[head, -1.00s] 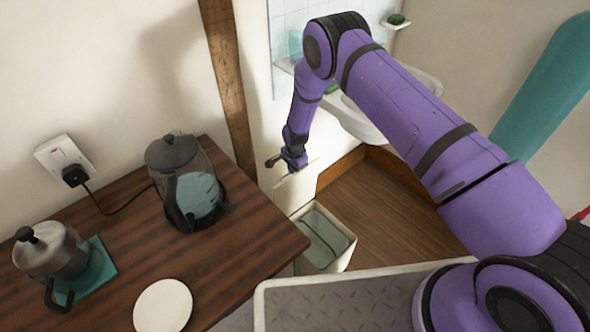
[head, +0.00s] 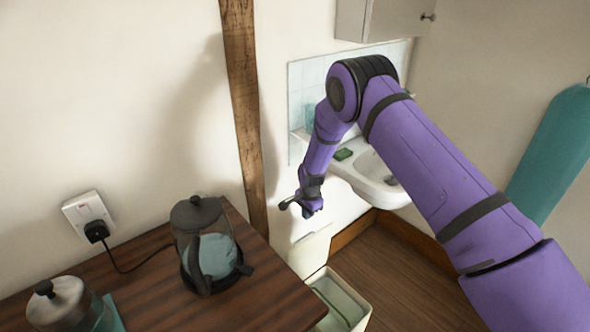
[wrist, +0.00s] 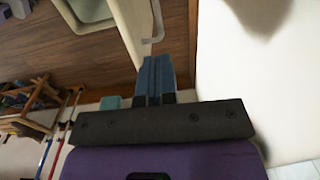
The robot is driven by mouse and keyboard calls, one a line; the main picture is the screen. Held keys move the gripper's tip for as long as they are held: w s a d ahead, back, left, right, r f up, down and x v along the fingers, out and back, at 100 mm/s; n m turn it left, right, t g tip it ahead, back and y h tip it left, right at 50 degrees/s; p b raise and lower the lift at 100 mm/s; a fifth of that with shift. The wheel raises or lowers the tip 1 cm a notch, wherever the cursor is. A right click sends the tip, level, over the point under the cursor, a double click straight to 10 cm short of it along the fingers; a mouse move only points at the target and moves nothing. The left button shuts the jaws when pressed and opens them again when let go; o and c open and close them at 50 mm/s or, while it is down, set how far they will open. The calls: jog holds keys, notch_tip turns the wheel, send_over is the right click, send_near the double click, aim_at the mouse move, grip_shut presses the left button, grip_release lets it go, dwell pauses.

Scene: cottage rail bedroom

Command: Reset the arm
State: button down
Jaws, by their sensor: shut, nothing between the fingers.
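My purple arm reaches from the lower right of the head view, bends at the elbow and hangs down. My gripper (head: 296,206) is at its lower end, near the wall, to the right of the wooden post and above the bin. In the wrist view my gripper (wrist: 154,75) has its fingers together with nothing between them. It appears clear of the things around it, though the exact gap to the wall cannot be told.
A kettle (head: 207,245) and a metal pot (head: 62,303) stand on the dark wooden table (head: 150,290). An open bin (head: 338,303) is below my gripper. A basin (head: 375,172) and a wall cabinet (head: 385,18) are behind my arm. Floor (head: 400,270) shows at the right.

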jog(key=s+d+r+n+t, duration=0.1)
jog(key=s+d+r, duration=0.15)
jog(key=r, duration=0.85)
jog(key=s+d+r+n, duration=0.1)
jog(key=d+r+n, duration=0.15)
jog(key=r, duration=0.95)
jog(key=s+d+r+t, duration=0.1)
jog(key=s+d+r, duration=0.15)
jog(key=r, duration=0.85)
jog(key=s+d+r+n, duration=0.1)
jog(key=s+d+r, duration=0.2)
jog(key=s+r, duration=0.35)
jog(key=s+d+r+n, duration=0.2)
jog(key=s+d+r, duration=0.25)
jog(key=r, duration=0.25)
jog(key=s+d+r+n+t, duration=0.1)
jog(key=s+d+r, duration=0.1)
jog(key=s, duration=0.7)
jog(key=s+d+r+n+t, duration=0.1)
jog(key=s+r+n, duration=0.1)
jog(key=s, duration=0.7)
jog(key=s+d+r+n, duration=0.1)
jog(key=s+d+r, duration=0.1)
jog(key=s, duration=0.7)
jog(key=shift+d+t, duration=0.3)
jog(key=shift+t, duration=0.1)
jog(key=shift+n, duration=0.25)
